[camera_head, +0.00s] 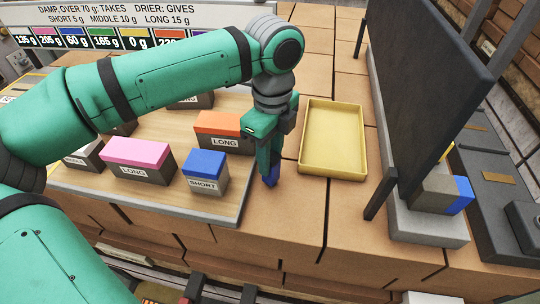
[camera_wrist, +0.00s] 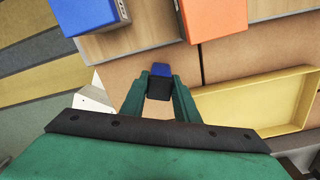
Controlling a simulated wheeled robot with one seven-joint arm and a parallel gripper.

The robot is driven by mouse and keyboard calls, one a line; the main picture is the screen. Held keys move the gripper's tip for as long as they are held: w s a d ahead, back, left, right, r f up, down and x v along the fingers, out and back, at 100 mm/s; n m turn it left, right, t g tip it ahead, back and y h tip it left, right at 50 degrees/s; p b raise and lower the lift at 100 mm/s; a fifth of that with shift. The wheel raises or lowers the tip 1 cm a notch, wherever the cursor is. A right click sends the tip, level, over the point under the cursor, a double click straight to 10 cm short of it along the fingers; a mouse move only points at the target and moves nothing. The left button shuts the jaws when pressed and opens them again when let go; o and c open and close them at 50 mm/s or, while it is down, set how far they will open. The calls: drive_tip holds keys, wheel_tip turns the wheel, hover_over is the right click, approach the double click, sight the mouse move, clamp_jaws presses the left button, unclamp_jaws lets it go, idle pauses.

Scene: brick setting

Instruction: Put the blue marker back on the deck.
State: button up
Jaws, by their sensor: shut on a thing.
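My gripper (camera_head: 268,165) points down just off the right edge of the wooden board, left of the yellow tray. It is shut on a small blue marker (camera_head: 271,181), whose blue end shows below the fingers. In the wrist view the marker (camera_wrist: 160,71) shows blue with a dark part between the fingertips (camera_wrist: 159,88). It is over the brown brick surface; I cannot tell whether it touches it. The wooden board (camera_head: 222,205) bears the labelled blocks. No surface is marked as the deck, so I cannot tell which it is.
A blue-topped SHORT block (camera_head: 206,173), an orange-topped LONG block (camera_head: 222,131) and a pink-topped LONG block (camera_head: 138,160) stand on the board. The yellow tray (camera_head: 333,139) is empty.

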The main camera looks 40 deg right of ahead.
drive_tip(key=shift+f, duration=0.1)
drive_tip(key=o, duration=0.8)
drive_tip(key=shift+o, duration=0.2)
wheel_tip(320, 180, up, 12)
drive_tip(key=shift+d, duration=0.1)
idle(0.4)
